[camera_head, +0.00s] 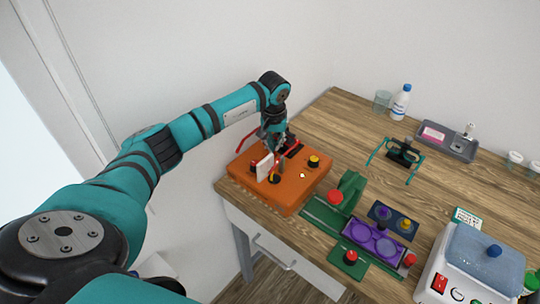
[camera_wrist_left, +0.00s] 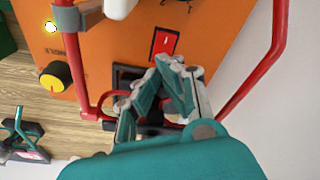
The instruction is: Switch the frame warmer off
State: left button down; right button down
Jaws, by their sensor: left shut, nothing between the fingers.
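An orange box (camera_head: 300,192) sits at the table's near left corner. It carries a red rocker switch (camera_wrist_left: 165,42), a yellow-topped knob (camera_wrist_left: 54,77) and a small glowing lamp (camera_wrist_left: 50,27). A white box (camera_head: 462,283) with a translucent blue lid, at the lower right, has its own red switch (camera_head: 440,283). I cannot read which box is the frame warmer. My left gripper (camera_head: 279,160) is shut and empty over the orange box. In the left wrist view its fingertips (camera_wrist_left: 150,82) are close to the red switch; contact is unclear. My right gripper is out of view.
Red bent rods (camera_wrist_left: 277,60) flank the fingers. Teal glasses (camera_head: 403,152) stand behind the orange box. A green device (camera_head: 350,187), a purple tray (camera_head: 373,240) and red buttons lie right of it. A bottle (camera_head: 401,102) stands at the back. The table middle is partly clear.

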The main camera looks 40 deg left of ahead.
aim_at(274, 154)
pick_arm(q)
jog(key=shift+s+f+b, duration=0.1)
jog(key=shift+f+b, duration=0.35)
jog(key=shift+f, duration=0.1)
jog(key=shift+r+p, duration=0.55)
jog(key=shift+r, duration=0.3)
jog(key=shift+r+p, duration=1.3)
jog(key=shift+r, duration=1.35)
